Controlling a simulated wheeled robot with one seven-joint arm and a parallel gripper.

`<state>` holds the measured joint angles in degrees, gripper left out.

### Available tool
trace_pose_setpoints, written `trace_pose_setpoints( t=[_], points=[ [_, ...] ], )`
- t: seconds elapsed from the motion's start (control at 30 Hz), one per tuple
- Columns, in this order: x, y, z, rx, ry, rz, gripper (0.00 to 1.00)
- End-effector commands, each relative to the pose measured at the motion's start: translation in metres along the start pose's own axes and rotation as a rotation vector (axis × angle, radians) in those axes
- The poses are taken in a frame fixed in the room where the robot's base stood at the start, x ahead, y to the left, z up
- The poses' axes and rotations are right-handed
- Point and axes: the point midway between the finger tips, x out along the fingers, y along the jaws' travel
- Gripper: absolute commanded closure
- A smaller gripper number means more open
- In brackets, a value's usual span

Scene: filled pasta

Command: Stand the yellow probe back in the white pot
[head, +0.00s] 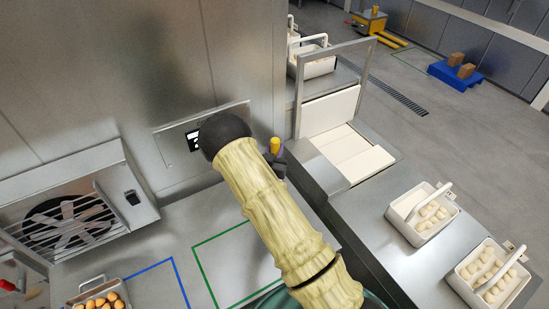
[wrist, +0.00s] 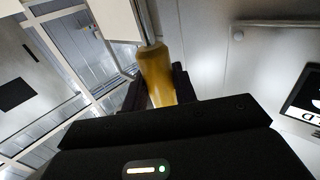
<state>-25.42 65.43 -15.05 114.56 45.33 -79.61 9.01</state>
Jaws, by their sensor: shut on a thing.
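The yellow probe (wrist: 156,72) is between the two dark fingers of my gripper (wrist: 158,88) in the wrist view. Its thin metal shaft points away from the gripper, toward the top of that view. In the head view the yellow handle (head: 275,145) shows just beyond the dark wrist joint, with part of my gripper (head: 277,161) beside it, high over the gap near the conveyor. My gripper is shut on the handle. I cannot make out the white pot for certain; my arm hides part of the bench.
Green (head: 205,270) and blue (head: 173,268) outlines mark the steel bench. A tray of browned pieces (head: 97,287) is at lower left. White pasta crates (head: 402,219) stand on the right bench. A framed white conveyor (head: 352,155) and a steel wall panel (head: 170,150) are close to the gripper.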

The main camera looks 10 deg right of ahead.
Motion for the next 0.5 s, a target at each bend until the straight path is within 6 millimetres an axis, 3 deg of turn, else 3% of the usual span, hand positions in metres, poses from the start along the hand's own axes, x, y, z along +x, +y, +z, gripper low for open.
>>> trace_pose_setpoints(
  t=[0.13,0.5],
  points=[
    [-0.002,-0.003,0.005,-0.001,-0.001,-0.005,0.96],
    [-0.002,-0.003,0.041,0.0,0.0,-0.005,0.96]
  ],
)
